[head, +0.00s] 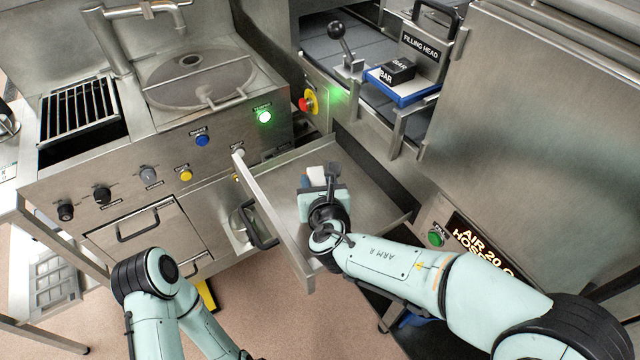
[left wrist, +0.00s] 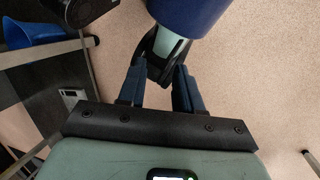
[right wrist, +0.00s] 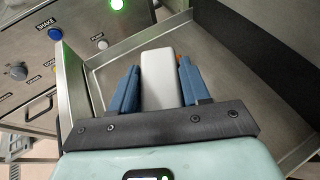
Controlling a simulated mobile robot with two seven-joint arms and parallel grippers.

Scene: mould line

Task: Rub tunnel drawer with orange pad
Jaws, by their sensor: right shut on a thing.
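The tunnel drawer (head: 380,205) is pulled out, a shallow steel tray with a raised front wall. It also fills much of the right wrist view (right wrist: 115,75). My right gripper (head: 316,178) reaches down into the drawer. In the right wrist view its blue fingers (right wrist: 158,85) are shut on a pale white block (right wrist: 160,70). A small orange bit shows beside the right finger; the block's underside is hidden, so I cannot tell whether it touches the drawer floor. My left gripper (left wrist: 160,88) is open and empty above the floor in the left wrist view.
A sink panel with knobs and a green light (head: 264,116) stands left of the drawer. A blue tray (head: 405,92) with black bars sits on the belt behind. A large steel housing (head: 540,110) is at right. Bare floor lies in front.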

